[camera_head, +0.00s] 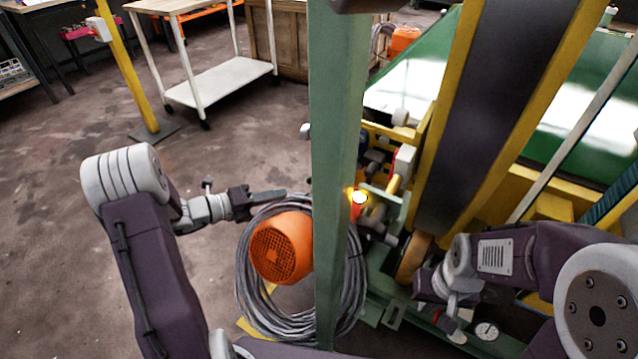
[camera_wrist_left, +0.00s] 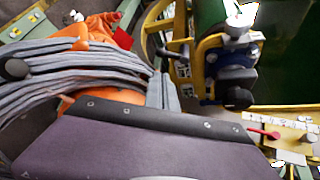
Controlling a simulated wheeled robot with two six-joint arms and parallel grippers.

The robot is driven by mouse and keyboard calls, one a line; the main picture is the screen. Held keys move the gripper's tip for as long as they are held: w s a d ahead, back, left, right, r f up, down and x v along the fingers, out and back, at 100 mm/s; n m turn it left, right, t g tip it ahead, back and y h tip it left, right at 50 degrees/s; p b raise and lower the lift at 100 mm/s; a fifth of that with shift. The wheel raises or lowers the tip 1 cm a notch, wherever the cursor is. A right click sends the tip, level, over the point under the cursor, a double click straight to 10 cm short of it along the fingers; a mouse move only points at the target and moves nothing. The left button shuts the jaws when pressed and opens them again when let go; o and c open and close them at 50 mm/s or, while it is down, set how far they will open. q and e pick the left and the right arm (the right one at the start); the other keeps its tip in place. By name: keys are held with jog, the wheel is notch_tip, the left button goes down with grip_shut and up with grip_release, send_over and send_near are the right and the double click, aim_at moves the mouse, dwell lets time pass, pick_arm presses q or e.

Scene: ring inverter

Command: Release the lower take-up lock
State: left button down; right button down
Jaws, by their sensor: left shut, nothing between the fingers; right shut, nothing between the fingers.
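I cannot pick out the lower take-up lock with certainty. The machine's lower mechanism (camera_head: 385,190) is partly hidden behind a green post (camera_head: 338,150). In the left wrist view, a red-tipped lever (camera_wrist_left: 264,134) lies on a yellow rail (camera_wrist_left: 285,122) at the lower right, and a blue-and-black fitting (camera_wrist_left: 225,70) sits above it. My left gripper (camera_head: 284,194) is shut and empty, left of the post and above the cable coil, apart from the mechanism. My right gripper (camera_head: 440,290) is shut and empty, low on the machine's right; its fingertips are hard to make out.
A grey cable coil (camera_head: 250,295) with an orange motor-like housing (camera_head: 283,248) stands beside the post. A lit orange lamp (camera_head: 358,197) is right of the post. A dark belt (camera_head: 490,90) slopes between yellow rails.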

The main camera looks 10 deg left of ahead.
pick_arm(q)
jog(key=shift+s+a, duration=0.1)
jog(key=shift+w+d+f, duration=0.15)
jog(key=shift+w+d, duration=0.05)
jog(key=shift+d, duration=0.05)
jog(key=b+x, duration=0.5)
jog(key=x, duration=0.3)
jog(key=shift+w+d+f, duration=0.15)
jog(key=shift+d, duration=0.05)
jog(key=shift+w+d, duration=0.3)
jog(key=shift+d, duration=0.05)
jog(key=shift+w+a+r+m+p, duration=0.1)
jog(key=shift+a+r+m+p, duration=0.15)
jog(key=shift+p, duration=0.25)
